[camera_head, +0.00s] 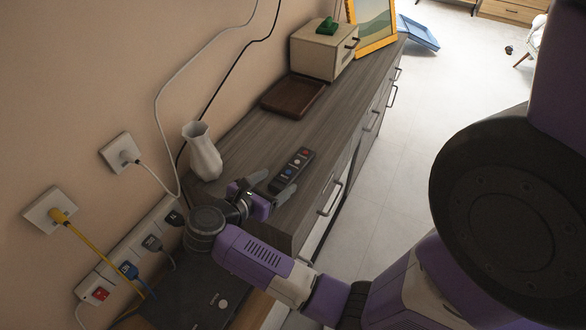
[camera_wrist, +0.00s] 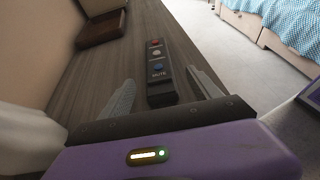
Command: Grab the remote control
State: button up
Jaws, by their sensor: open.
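The remote control (camera_head: 291,170) is a dark, slim bar with coloured buttons. It lies on the grey wooden cabinet top (camera_head: 265,138), near the cabinet's front edge. In the wrist view the remote (camera_wrist: 157,72) points away from me, with red, white and blue buttons and the word MUTE. My gripper (camera_head: 271,184) is open at the near end of the remote. In the wrist view its two fingers (camera_wrist: 160,88) stand on either side of the remote's near end, with gaps on both sides. Whether the fingertips are level with the remote is hard to tell.
A white vase (camera_head: 202,151) stands left of my gripper, close to the wall. A brown tray (camera_head: 292,96), a beige box (camera_head: 324,50) and a yellow picture frame (camera_head: 373,24) are farther along the cabinet. A power strip and a dark laptop (camera_head: 197,295) are at the near left.

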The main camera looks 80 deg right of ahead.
aim_at(287, 173)
jog(key=p+x, duration=0.1)
jog(key=x, duration=0.5)
jog(key=shift+d, duration=0.25)
jog(key=shift+c, duration=0.2)
jog(key=c, duration=1.5)
jog(key=shift+c, duration=0.2)
jog(key=shift+r, duration=0.15)
